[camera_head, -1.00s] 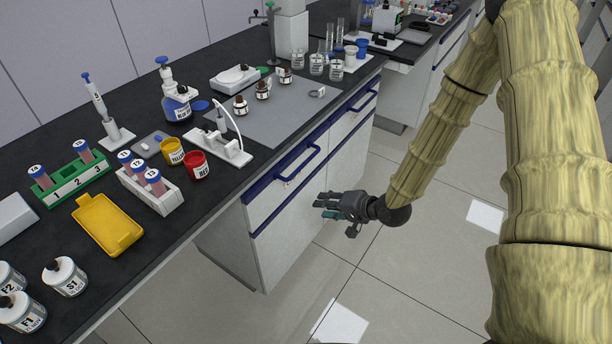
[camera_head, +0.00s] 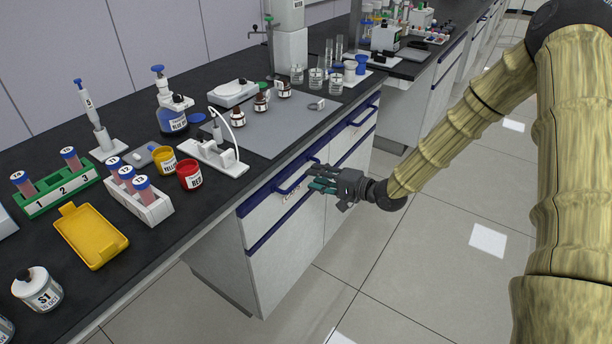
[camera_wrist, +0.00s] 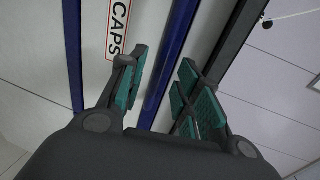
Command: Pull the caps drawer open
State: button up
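The caps drawer (camera_head: 262,220) is the white front with blue trim in the near cabinet, and it looks shut. Its red-bordered CAPS label (camera_wrist: 118,28) shows at the top of the wrist view. The drawer's blue bar handle (camera_head: 296,180) lies just left of my gripper (camera_head: 318,178). In the wrist view, a blue bar (camera_wrist: 172,70), which looks like this handle, runs between the spread teal finger pads of my gripper (camera_wrist: 164,92). My gripper is open and empty. I cannot tell whether either finger touches the bar.
The black countertop (camera_head: 120,275) overhangs above the drawer and carries bottles, a green tube rack (camera_head: 58,192) and a yellow tray (camera_head: 90,237). A second blue-handled drawer (camera_head: 350,135) is farther along. The tiled floor (camera_head: 400,270) in front is clear.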

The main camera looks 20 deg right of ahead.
jog(key=shift+x, duration=2.25)
jog(key=shift+r, duration=0.1)
jog(key=shift+c, duration=0.3)
grip_shut()
